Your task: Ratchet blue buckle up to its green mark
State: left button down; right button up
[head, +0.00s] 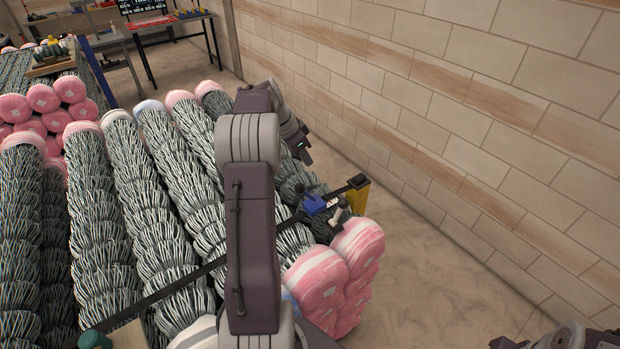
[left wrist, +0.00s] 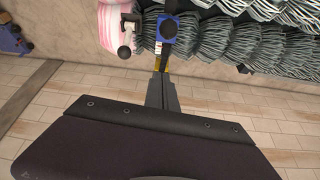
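The blue buckle (head: 313,204) sits on a black strap near the right edge of the rolls. It has a grey lever with a dark knob. In the left wrist view the blue buckle (left wrist: 166,34) is just beyond my fingertips, with a small white and red label below it. My left gripper (head: 303,150) is above and behind the buckle, apart from it. In the left wrist view its fingers (left wrist: 163,82) lie together with nothing seen between them. My right gripper (head: 520,343) is only partly in view at the bottom right. I cannot make out a green mark.
The black strap (head: 168,292) crosses several rolls of grey chainlink with pink ends (head: 315,280). A yellow corner piece (head: 357,198) is at the strap's right end. A block wall (head: 480,130) stands to the right, with clear floor (head: 450,270) between.

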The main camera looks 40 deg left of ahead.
pick_arm(q)
jog(key=f+p, duration=0.1)
jog(key=f, duration=0.2)
jog(key=f+p, duration=0.2)
jog(key=f, duration=0.1)
jog(key=w+f+p, duration=0.1)
jog(key=f+p, duration=0.1)
jog(key=f, duration=0.1)
jog(key=shift+s+f, duration=0.1)
jog(key=shift+s, duration=0.5)
jog(key=shift+w, duration=0.15)
